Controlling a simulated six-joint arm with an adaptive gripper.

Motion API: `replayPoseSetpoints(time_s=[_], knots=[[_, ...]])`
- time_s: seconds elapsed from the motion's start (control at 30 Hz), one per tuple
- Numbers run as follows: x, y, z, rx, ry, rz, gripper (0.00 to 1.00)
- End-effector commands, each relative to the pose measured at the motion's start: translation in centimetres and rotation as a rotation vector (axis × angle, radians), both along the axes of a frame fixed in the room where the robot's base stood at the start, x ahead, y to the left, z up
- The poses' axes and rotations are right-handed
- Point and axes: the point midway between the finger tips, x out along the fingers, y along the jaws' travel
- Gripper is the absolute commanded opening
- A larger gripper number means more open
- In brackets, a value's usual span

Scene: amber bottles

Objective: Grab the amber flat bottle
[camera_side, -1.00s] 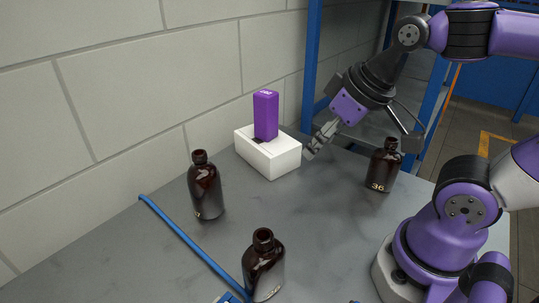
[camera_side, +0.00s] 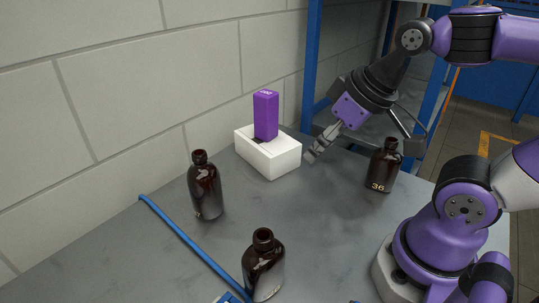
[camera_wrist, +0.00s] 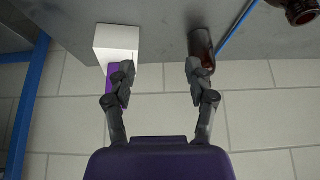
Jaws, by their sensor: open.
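Three dark amber bottles stand upright on the grey table in the side view: one at left centre (camera_side: 206,190), one at the front (camera_side: 264,270), and one at right (camera_side: 382,172) marked "36". I cannot tell for certain which is the flat one. My gripper (camera_side: 312,156) is open and empty, above the table beside the white box, between the left and right bottles. In the wrist view my gripper (camera_wrist: 160,78) has its fingers spread. One amber bottle (camera_wrist: 201,46) shows beyond the right finger, and another bottle (camera_wrist: 298,10) is cut off at the top right corner.
A white box (camera_side: 268,158) holding an upright purple block (camera_side: 265,115) stands near the block wall (camera_side: 150,80). A blue strip (camera_side: 195,246) runs along the table at left. A blue shelf frame (camera_side: 312,60) rises behind. The table's middle is clear.

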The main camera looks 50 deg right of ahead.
Motion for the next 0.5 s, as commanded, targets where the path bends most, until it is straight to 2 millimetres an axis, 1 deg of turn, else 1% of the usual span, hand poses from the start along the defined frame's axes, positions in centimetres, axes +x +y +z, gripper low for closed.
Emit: replayPoseSetpoints(time_s=[0.03, 0.07, 0.1, 0.37, 0.43, 0.47, 0.5], knots=[[0.0, 0.0, 0.0, 0.000, 0.000, 0.000, 0.62], [0.0, 0.0, 0.0, 0.000, 0.000, 0.000, 0.67], [0.0, 0.0, 0.0, 0.000, 0.000, 0.000, 0.67], [0.0, 0.0, 0.0, 0.000, 0.000, 0.000, 0.67], [0.1, -0.4, 0.1, -0.004, 0.008, -0.011, 0.67], [0.1, -0.8, 0.2, -0.007, 0.017, -0.023, 0.67], [0.2, -1.6, 0.4, -0.013, 0.038, -0.048, 0.67]])
